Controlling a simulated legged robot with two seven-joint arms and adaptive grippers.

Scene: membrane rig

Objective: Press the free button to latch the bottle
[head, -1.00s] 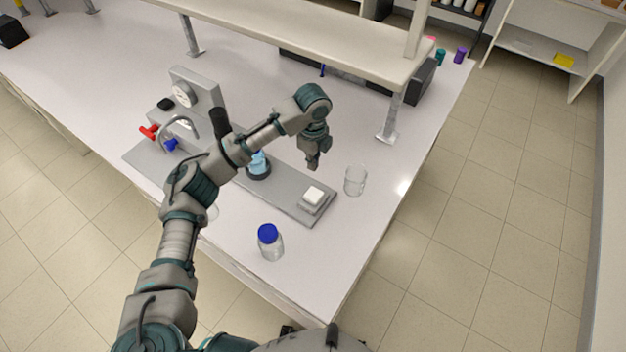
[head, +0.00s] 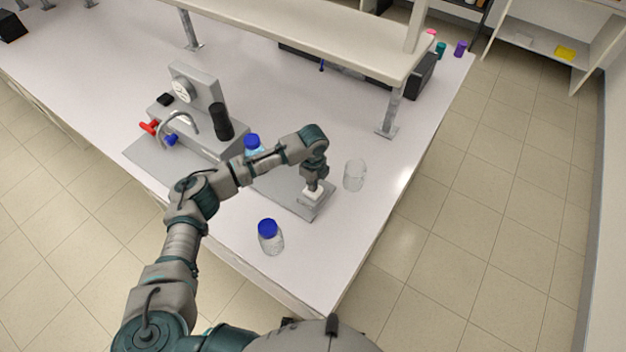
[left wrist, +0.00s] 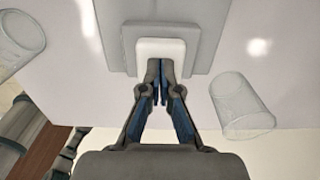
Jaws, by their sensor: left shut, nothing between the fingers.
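The white button (head: 313,195) sits on a grey block at the right end of the rig's grey base plate (head: 285,192). In the left wrist view the button (left wrist: 160,49) is right at my fingertips. My left gripper (head: 313,187) is shut and empty, pointing down at the button; its tips overlap the button's near edge in the wrist view (left wrist: 160,68). I cannot tell whether it is pressed down. A blue-capped bottle (head: 253,144) stands on the rig, partly hidden behind my left arm. My right gripper is not in view.
A clear beaker (head: 355,175) stands just right of the button. A second blue-capped bottle (head: 270,238) stands in front of the plate. The rig's gauge panel (head: 190,88), tap and red and blue handles are at left. A shelf post (head: 390,112) rises behind.

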